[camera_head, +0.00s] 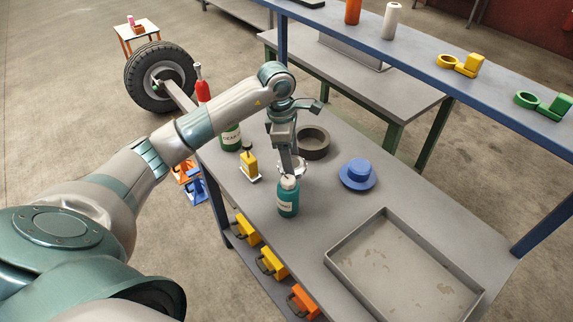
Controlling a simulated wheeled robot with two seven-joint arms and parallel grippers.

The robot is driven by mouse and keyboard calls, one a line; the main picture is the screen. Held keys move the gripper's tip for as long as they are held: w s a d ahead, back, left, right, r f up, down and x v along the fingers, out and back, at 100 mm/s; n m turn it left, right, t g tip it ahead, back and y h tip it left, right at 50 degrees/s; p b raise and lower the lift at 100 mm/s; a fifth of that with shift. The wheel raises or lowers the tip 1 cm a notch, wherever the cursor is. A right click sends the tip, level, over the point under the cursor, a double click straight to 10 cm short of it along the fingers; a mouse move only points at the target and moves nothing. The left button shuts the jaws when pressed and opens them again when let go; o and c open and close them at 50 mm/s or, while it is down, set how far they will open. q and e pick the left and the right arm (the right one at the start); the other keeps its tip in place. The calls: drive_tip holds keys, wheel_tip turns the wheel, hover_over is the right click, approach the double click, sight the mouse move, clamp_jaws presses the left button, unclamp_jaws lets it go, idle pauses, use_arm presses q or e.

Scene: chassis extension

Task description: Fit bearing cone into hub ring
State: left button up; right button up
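A dark brown round ring (314,144), which looks like the hub ring, lies on the grey workbench. A pale silvery round part (301,168), perhaps the bearing cone, shows just in front of it, partly hidden by my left gripper and a teal bottle. My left gripper (291,170) points down over this silvery part, just behind the bottle's cap. Its fingertips are too small and covered to tell whether they are open or grip the part. My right gripper is not in view.
The teal bottle (288,199) stands close in front of my gripper. A yellow-bodied item (249,166) and a green bottle (231,137) stand left. A blue flanged part (358,174) lies right. A shallow metal tray (337,268) fills the front right. A shelf (420,58) runs behind.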

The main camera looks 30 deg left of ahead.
use_arm(q)
drive_tip(key=shift+s+a+f, duration=0.15)
drive_tip(key=shift+a+f, duration=0.05)
drive_tip(key=shift+a, duration=0.3)
drive_tip(key=shift+a+f, duration=0.25)
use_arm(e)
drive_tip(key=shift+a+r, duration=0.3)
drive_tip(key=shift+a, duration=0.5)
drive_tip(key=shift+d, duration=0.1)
use_arm(q)
drive_tip(key=shift+f, duration=0.1)
drive_tip(key=shift+f+p, duration=0.25)
drive_tip(key=shift+p, duration=0.25)
wheel_tip(320, 180, down, 2)
drive_tip(key=shift+p, duration=0.55)
drive_tip(key=shift+f, duration=0.6)
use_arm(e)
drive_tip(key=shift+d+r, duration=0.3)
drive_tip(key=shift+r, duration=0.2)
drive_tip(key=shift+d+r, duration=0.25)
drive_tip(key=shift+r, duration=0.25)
